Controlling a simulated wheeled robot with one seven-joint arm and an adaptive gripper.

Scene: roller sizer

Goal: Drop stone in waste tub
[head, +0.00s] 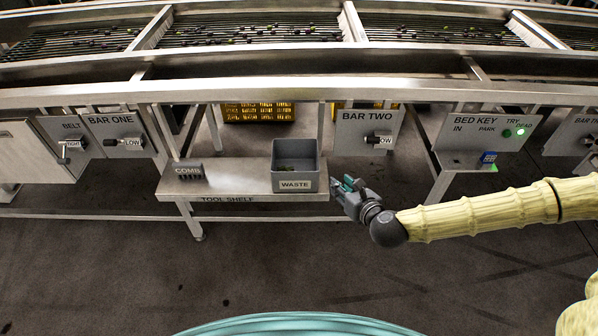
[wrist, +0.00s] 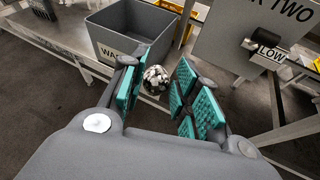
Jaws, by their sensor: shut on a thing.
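The waste tub (head: 318,168) is a grey open box with a WASTE label, standing on the right end of the tool shelf. My gripper (head: 343,186) is just right of the tub, off the shelf's right end. In the wrist view, my gripper (wrist: 157,84) is shut on the stone (wrist: 154,77), a mottled black and white lump between the teal finger pads. The tub (wrist: 113,45) shows beyond and left of the stone there. The stone is apart from the tub and not over its opening. I cannot make out the stone in the head view.
A dark comb (head: 189,170) stands on the left of the tool shelf (head: 228,182). The BAR TWO panel (head: 366,130) with its lever hangs above and right of my gripper. The BED KEY panel (head: 487,140) is farther right. Yellow crates (head: 262,111) sit behind the shelf.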

